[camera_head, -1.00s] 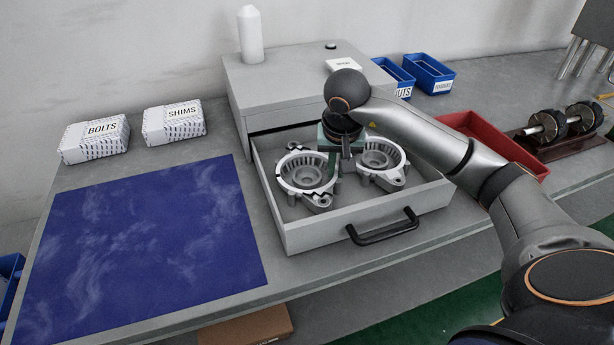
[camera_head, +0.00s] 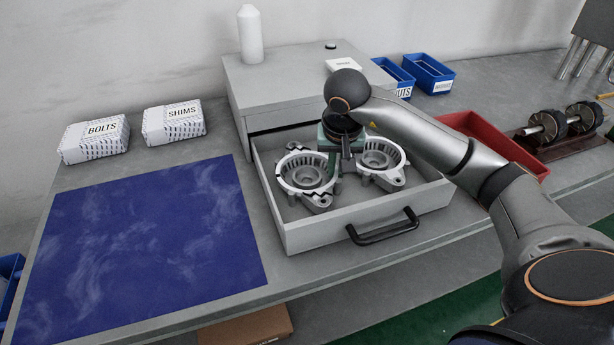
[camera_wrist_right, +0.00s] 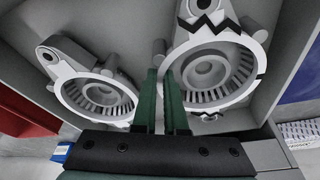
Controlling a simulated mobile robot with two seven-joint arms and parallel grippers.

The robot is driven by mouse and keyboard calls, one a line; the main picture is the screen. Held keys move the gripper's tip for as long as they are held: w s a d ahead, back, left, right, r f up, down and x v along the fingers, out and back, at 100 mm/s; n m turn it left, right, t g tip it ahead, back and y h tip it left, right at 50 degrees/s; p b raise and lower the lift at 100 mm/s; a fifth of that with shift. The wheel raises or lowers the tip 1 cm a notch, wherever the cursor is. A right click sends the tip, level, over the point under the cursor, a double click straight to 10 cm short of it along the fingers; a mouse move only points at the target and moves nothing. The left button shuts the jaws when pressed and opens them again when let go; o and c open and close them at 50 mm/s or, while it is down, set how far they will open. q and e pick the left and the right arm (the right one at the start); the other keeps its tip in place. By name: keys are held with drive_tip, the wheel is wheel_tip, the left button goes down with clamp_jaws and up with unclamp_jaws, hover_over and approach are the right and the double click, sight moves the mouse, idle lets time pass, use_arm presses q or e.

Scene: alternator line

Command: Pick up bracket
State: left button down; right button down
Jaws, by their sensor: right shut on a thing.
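Two grey, ring-shaped cast brackets lie in the open drawer. The left bracket (camera_head: 307,178) has black zigzag marks on its rim and also shows at the right of the right wrist view (camera_wrist_right: 207,68). The right bracket (camera_head: 380,158) shows at the left of the wrist view (camera_wrist_right: 98,94). The bracket still sits in the drawer. My left gripper is out of view.
The drawer (camera_head: 370,212) has a black handle (camera_head: 385,232) and juts from a grey cabinet (camera_head: 290,85). A blue mat (camera_head: 150,245) lies clear at left. Boxes of bolts (camera_head: 94,140) and shims (camera_head: 174,122) stand behind it. A red tray (camera_head: 520,160) is at right.

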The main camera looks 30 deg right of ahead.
drive_tip(key=shift+r, duration=0.25)
